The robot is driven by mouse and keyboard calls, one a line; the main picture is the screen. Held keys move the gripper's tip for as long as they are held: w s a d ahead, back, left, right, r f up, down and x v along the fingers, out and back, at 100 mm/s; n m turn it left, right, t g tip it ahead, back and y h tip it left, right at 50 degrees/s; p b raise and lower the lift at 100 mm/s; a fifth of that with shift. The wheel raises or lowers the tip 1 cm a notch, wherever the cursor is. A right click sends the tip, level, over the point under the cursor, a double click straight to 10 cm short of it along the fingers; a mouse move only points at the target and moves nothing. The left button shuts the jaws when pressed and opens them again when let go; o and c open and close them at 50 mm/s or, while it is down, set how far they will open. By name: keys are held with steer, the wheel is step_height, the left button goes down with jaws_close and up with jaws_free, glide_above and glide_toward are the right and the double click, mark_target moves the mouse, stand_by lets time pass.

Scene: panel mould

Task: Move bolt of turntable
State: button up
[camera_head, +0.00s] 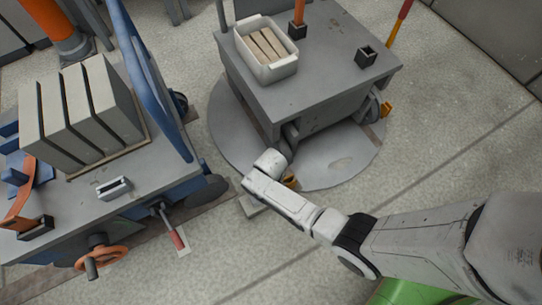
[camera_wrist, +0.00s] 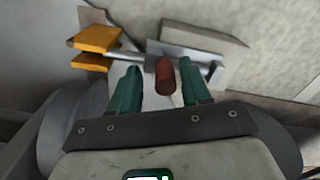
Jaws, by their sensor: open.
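The turntable (camera_head: 325,165) is a grey round plate set in the floor under a grey cart. In the wrist view its bolt is a thin metal rod with a dark red handle (camera_wrist: 164,75). The rod runs between a yellow bracket (camera_wrist: 97,40) on the left and a grey metal bracket (camera_wrist: 205,68) on the right. My gripper (camera_wrist: 160,86) is open, with one green finger on each side of the red handle. I cannot tell whether either finger touches it.
The grey cart (camera_head: 325,85) on the turntable carries a white bin (camera_head: 270,70) with slabs. A blue cart (camera_head: 150,75) with upright grey panels (camera_head: 85,110) stands close on the left, with an orange handwheel (camera_head: 102,258). Open floor (camera_head: 460,170) lies to the right.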

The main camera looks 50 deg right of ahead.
step_height(320, 180, up, 11)
steer(key=p, duration=0.6)
steer(key=shift+p, duration=0.4)
steer(key=shift+f, duration=0.1)
steer(key=s+d+r+m+t, duration=0.1)
steer(key=s+r, duration=0.6)
steer(key=r, duration=0.4)
steer(key=s+d+r, duration=0.2)
steer(key=s+r, duration=0.6)
steer(key=r, duration=0.4)
step_height(320, 180, up, 30)
steer(key=p, duration=3.1)
steer(key=shift+w+a, duration=0.15)
steer(key=shift+w, duration=0.2)
